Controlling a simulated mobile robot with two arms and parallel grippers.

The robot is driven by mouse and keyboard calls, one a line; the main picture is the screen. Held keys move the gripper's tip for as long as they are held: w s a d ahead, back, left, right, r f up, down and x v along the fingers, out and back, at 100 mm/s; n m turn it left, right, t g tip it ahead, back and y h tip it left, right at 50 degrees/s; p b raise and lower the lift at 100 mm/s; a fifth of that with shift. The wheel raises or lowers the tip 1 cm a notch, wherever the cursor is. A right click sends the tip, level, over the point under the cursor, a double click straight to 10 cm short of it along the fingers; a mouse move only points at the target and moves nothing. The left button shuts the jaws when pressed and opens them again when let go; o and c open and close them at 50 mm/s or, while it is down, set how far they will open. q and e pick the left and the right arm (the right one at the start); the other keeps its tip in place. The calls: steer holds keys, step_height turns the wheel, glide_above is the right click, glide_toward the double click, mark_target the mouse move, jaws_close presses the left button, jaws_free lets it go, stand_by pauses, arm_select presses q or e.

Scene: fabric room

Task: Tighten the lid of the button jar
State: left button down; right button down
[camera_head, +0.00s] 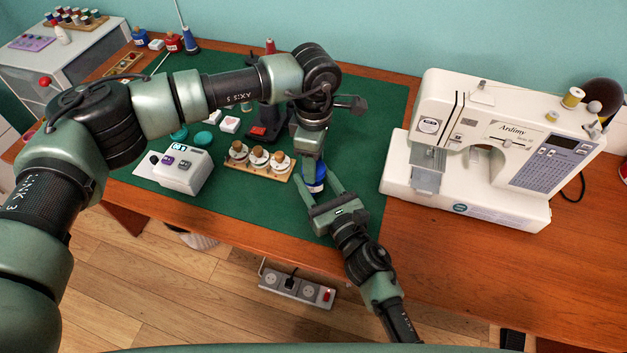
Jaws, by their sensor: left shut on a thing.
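The button jar (317,180) is a small blue vessel standing on the green mat (230,190), near its front edge. My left gripper (313,161) points down from above onto the jar's top and is shut on its lid. The lid itself is hidden by the gripper's fingers. My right gripper (319,185) comes from the front, low over the mat, with one finger on each side of the jar. I cannot tell whether its fingers press on the jar or stand a little apart from it.
A wooden rack with several white spools (259,160) stands just left of the jar. A white button device (174,171) is farther left. A white sewing machine (495,150) stands to the right. A power strip (297,288) hangs below the table's front edge. Mat right of the jar is clear.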

arm_select(q)
steer(key=c, duration=0.7)
jaws_free()
steer(key=shift+r, duration=2.3)
steer(key=shift+c, duration=0.3)
steer(key=n, duration=0.2)
steer(key=r+n, duration=0.1)
steer(key=n, duration=0.3)
steer(key=shift+r+n, duration=0.35)
steer(key=shift+n, duration=0.05)
steer(key=n, duration=0.2)
steer(key=r+n, duration=0.1)
steer(key=n, duration=0.3)
steer(key=shift+r, duration=0.35)
steer(key=shift+f, duration=4)
